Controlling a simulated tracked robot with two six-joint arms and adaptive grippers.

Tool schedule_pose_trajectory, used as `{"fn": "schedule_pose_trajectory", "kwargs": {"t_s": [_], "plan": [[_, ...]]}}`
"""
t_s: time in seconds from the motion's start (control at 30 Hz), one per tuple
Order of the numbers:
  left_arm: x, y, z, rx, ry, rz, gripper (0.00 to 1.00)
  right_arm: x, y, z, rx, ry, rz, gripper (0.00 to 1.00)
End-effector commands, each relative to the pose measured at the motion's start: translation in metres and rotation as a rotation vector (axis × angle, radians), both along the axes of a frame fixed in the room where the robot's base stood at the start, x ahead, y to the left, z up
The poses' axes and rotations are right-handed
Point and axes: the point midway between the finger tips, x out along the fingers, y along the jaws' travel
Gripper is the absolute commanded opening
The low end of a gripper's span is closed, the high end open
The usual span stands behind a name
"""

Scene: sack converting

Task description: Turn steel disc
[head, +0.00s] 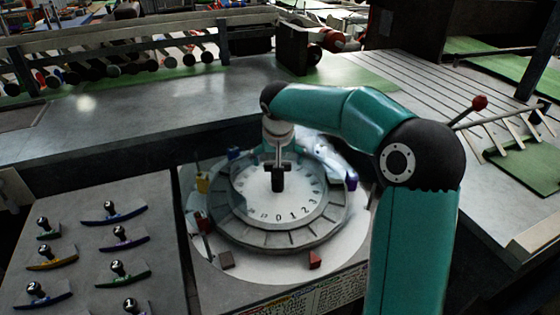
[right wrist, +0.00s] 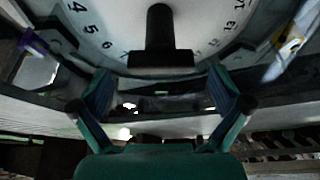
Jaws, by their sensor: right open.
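The round steel disc (head: 245,190) lies in the middle of the head view, with numbers such as 0, 1, 2 and 3 on its pale face and a segmented grey ring around it. A black upright handle (head: 278,181) stands on the disc. My right gripper (head: 278,160) is just above and behind the handle, pointing down. In the right wrist view the disc (right wrist: 100,20) shows its numbers, and the black handle (right wrist: 160,28) with its wide foot lies beyond my open fingers (right wrist: 160,82). Nothing is between the fingers. My left gripper is not in view.
Small coloured blocks, among them a yellow one (head: 202,184), a purple one (head: 351,181) and a red one (head: 315,260), surround the ring. A panel (head: 75,285) with several knobbed coloured levers is at left. A grey bench (head: 170,105) runs behind.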

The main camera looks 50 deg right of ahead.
Motion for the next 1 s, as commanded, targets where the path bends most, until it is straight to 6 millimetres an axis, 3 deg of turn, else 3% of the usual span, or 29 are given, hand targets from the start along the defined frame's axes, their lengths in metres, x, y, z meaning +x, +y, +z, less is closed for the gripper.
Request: {"fn": "schedule_pose_trajectory", "kwargs": {"t_s": [0.5,0.7,1.0], "plan": [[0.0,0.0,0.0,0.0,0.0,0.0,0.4,-0.026,0.026,0.086,-0.001,-0.003,0.001,1.0],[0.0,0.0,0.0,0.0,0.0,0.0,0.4,-0.031,0.03,0.1,0.0,0.0,0.0,1.0],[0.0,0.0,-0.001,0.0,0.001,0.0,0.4,-0.032,0.03,0.101,0.0,0.001,0.0,1.0]]}}
